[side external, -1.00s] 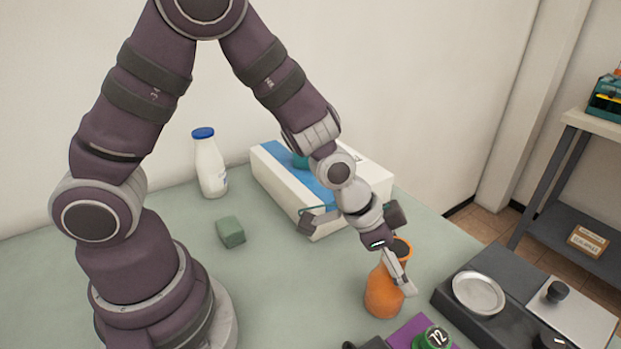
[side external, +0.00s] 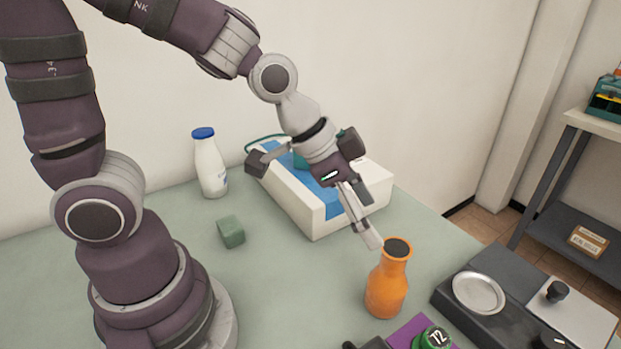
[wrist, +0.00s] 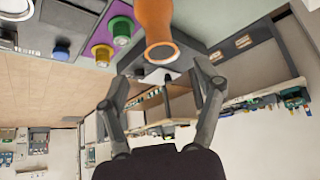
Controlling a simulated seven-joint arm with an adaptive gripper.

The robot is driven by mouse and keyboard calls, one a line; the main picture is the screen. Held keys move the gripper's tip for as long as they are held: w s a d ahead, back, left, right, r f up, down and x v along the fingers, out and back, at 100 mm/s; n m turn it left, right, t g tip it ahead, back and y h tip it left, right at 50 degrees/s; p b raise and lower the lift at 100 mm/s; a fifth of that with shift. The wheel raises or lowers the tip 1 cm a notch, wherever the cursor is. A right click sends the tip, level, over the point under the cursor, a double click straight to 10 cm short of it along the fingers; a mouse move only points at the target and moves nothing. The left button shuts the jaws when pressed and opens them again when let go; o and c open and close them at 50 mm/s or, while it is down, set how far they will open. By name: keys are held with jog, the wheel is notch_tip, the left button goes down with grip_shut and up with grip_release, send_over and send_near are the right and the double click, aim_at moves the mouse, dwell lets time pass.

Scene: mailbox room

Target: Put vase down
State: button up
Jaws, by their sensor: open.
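The orange vase (side external: 387,287) stands upright on the green-grey table (side external: 285,290), with its dark mouth facing up. My gripper (side external: 368,236) is above and to the left of the vase's mouth in the side view, with its fingers apart from the vase. In the wrist view the vase (wrist: 155,22) is at the top centre, its mouth pointing toward the camera. My gripper (wrist: 160,85) shows there with its two fingers spread wide and nothing between them.
A white and blue box (side external: 318,205) stands behind my gripper. A white bottle with a blue cap (side external: 209,165) and a green cube (side external: 231,232) are to the left. A dark scale-like device (side external: 490,310) and a purple pad with a green knob (side external: 432,338) lie close to the vase.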

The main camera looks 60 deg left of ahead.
jog(key=s+a+r+n+y, duration=0.3)
jog(key=s+a+r+n, duration=0.2)
jog(key=s+a+n, duration=0.2)
jog(key=shift+s+a+y, duration=0.4)
jog(key=shift+s+a, duration=0.1)
jog(key=shift+a, duration=0.2)
jog(key=shift+r, duration=0.15)
dwell(0.4)
